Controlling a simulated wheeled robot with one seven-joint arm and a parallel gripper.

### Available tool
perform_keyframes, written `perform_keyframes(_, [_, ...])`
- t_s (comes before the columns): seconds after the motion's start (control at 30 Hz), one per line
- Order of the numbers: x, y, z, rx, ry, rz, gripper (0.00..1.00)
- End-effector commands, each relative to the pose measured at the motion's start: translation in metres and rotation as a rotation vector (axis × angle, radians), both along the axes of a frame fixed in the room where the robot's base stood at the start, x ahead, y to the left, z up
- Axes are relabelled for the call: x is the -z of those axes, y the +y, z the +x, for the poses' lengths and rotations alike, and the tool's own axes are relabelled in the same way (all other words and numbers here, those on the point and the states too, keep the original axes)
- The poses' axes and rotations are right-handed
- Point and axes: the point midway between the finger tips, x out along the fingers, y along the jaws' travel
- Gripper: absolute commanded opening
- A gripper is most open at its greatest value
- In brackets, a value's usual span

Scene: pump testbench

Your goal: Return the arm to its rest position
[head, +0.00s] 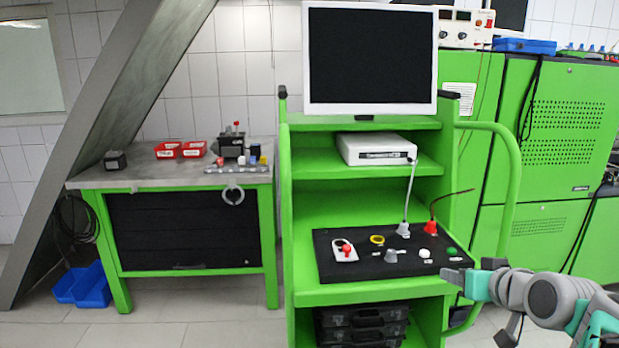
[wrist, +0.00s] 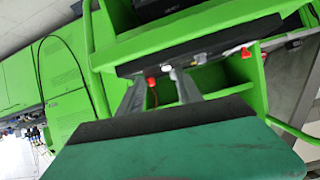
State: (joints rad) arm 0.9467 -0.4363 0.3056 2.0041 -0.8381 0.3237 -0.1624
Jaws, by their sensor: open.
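My arm reaches in from the right edge of the head view, in front of the green bench cart (head: 370,291). My gripper (head: 456,277) is at the right front corner of the black control panel (head: 330,262), and in the picture its tip overlaps the shelf edge. In the wrist view, my gripper (wrist: 158,95) shows two grey fingers spread apart with nothing between them. Beyond them are the cart's green shelves and the panel's dark edge, with a red part (wrist: 151,81). The fingertips are small in the head view.
A monitor (head: 370,55) stands on the cart above a white device (head: 376,149). A workbench (head: 170,177) with red bins stands left, and blue bins (head: 82,286) lie on the floor. A curved green handle (head: 512,190) rises on the cart's right side. Green cabinets stand behind.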

Motion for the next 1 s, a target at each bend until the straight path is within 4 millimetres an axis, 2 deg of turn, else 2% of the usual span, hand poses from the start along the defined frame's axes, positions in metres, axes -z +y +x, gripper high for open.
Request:
perform_keyframes(0.03, [-0.001,0.02,0.002,-0.021,0.044,0.006,0.42])
perform_keyframes(0.27, [0.029,0.095,-0.013,-0.069,0.272,0.021,0.42])
perform_keyframes(0.5, [0.052,0.158,-0.057,-0.098,0.501,0.002,0.42])
perform_keyframes(0.7, [0.064,0.193,-0.108,-0.103,0.674,-0.035,0.42])
perform_keyframes(0.8, [0.068,0.202,-0.128,-0.099,0.735,-0.053,0.42])
perform_keyframes(0.97, [0.073,0.206,-0.142,-0.091,0.773,-0.064,0.42])
perform_keyframes(1.0, [0.073,0.206,-0.143,-0.089,0.776,-0.064,0.4])
